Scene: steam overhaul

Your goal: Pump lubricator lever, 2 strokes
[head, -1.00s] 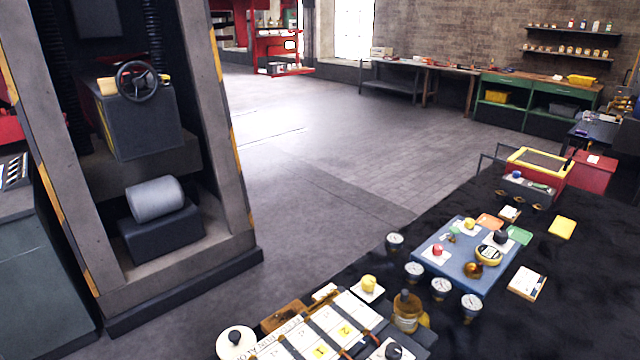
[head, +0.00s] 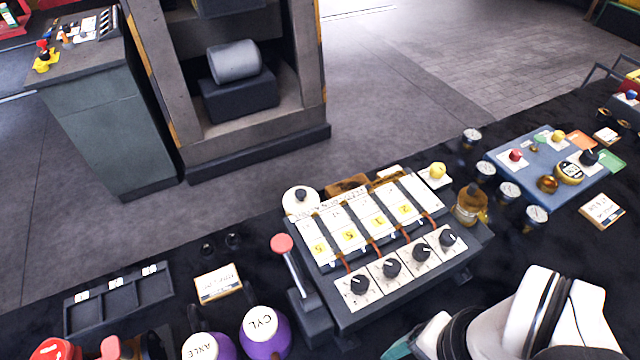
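The lubricator lever (head: 292,272) has a red round knob on a thin metal rod. It leans up and to the left from a dark block (head: 310,315) at the left end of the lubricator (head: 340,295). The lubricator is a dark box with several white numbered panels on top and several black knobs along its near side. White links of my arm show at the bottom right, to the right of the lubricator and apart from the lever. My gripper's fingertips are not visible.
Purple oil cans marked CYL (head: 265,332) and AXLE (head: 208,345) stand near the lever's base. A dark compartment tray (head: 120,297) lies at the left. A brown-yellow jar (head: 468,207) and a blue board (head: 535,185) with small parts are at the right.

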